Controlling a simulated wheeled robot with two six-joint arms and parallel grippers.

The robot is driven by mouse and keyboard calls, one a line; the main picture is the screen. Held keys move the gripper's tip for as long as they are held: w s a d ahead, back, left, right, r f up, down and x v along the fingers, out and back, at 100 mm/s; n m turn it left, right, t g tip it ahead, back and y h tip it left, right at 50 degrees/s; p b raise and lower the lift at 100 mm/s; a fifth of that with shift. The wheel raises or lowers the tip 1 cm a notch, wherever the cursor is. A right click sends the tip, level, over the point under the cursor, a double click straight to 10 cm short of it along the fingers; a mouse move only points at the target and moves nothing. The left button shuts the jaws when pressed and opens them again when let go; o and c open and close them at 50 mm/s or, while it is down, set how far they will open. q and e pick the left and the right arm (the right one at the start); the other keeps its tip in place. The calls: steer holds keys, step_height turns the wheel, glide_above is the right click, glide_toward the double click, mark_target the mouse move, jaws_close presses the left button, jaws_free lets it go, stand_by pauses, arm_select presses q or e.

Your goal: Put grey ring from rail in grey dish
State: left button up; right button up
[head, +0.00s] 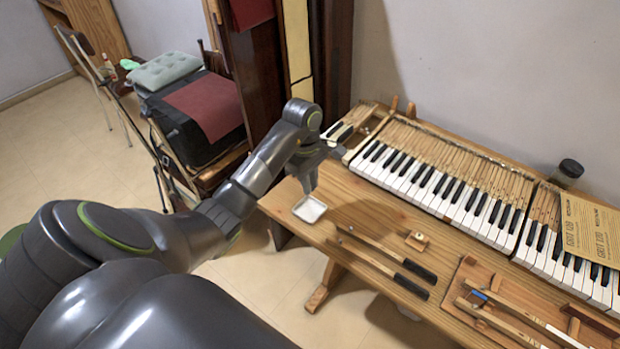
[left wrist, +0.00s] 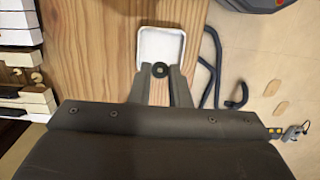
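The grey dish (head: 310,209) is a small, pale, square dish near the left end of the wooden table; it also shows in the left wrist view (left wrist: 162,32). My left gripper (head: 308,180) points down just above and behind the dish. In the left wrist view a dark grey ring (left wrist: 160,70) with a small hole sits between the left fingertips (left wrist: 160,72), which are closed on it. The ring appears over the dish's near edge; its height above it is hard to tell. In the head view the ring is hidden. My right gripper is not in view.
The piano keyboard (head: 440,185) runs along the back of the table (head: 365,205). Two dark-handled tools (head: 385,262), a small wooden block (head: 417,240) and a wooden board (head: 470,272) lie to the right. A dark jar (head: 567,173) stands far right.

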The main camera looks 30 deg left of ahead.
arm_select(q)
steer(key=shift+s, duration=0.25)
steer(key=shift+f, duration=0.2)
steer(key=shift+w+a+f+b, duration=0.15)
steer(key=shift+f+b, duration=0.15)
steer(key=shift+f, duration=0.65)
step_height(320, 180, down, 2)
steer(key=shift+f+b, duration=0.15)
steer(key=shift+b, duration=0.7)
steer(key=shift+f+b, duration=0.65)
steer(key=shift+f, duration=0.65)
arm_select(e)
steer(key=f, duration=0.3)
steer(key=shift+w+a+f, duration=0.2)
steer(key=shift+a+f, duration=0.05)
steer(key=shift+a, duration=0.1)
